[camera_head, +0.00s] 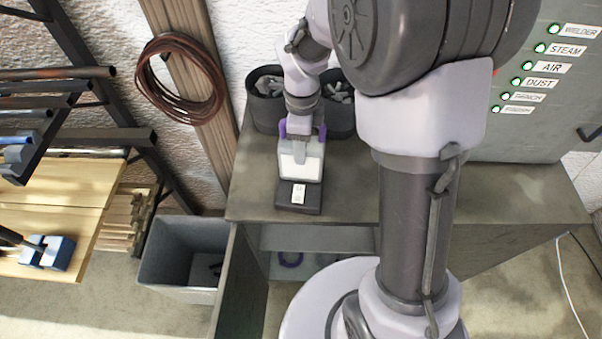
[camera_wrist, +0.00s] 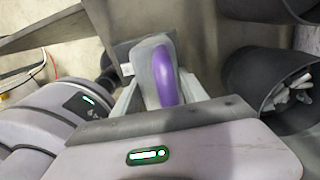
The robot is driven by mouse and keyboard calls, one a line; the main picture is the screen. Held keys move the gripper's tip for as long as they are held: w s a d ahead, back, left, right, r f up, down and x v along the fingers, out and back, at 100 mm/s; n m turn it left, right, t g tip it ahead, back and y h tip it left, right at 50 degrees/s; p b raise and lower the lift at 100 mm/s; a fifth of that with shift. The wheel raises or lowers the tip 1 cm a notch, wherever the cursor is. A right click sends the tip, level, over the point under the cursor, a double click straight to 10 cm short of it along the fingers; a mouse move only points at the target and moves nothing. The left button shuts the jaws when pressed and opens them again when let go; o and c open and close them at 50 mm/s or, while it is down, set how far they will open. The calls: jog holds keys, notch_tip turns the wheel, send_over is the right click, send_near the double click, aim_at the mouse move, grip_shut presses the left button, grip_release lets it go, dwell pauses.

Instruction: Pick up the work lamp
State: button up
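The work lamp (camera_head: 300,167) stands on the grey bench, with a pale front panel and purple parts at both upper sides. A dark block with a white label (camera_head: 298,194) is at its foot; I cannot tell whether it is part of the lamp. My gripper (camera_head: 301,150) points down over the lamp's top, and a grey finger overlaps the pale panel. In the wrist view, the lamp's grey and purple upper part (camera_wrist: 164,75) lies between pale finger parts of my gripper (camera_wrist: 160,98). Whether the fingers press on it or stand slightly apart is hidden.
Two dark bins (camera_head: 266,104) with grey pieces stand behind the lamp. The grey bench (camera_head: 350,190) is clear right of the lamp. A grey cabinet (camera_head: 540,120) stands at the right. An open grey bin (camera_head: 180,255) is below left, near a rack of bars.

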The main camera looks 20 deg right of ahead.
grip_shut()
jog(key=shift+r, duration=0.1)
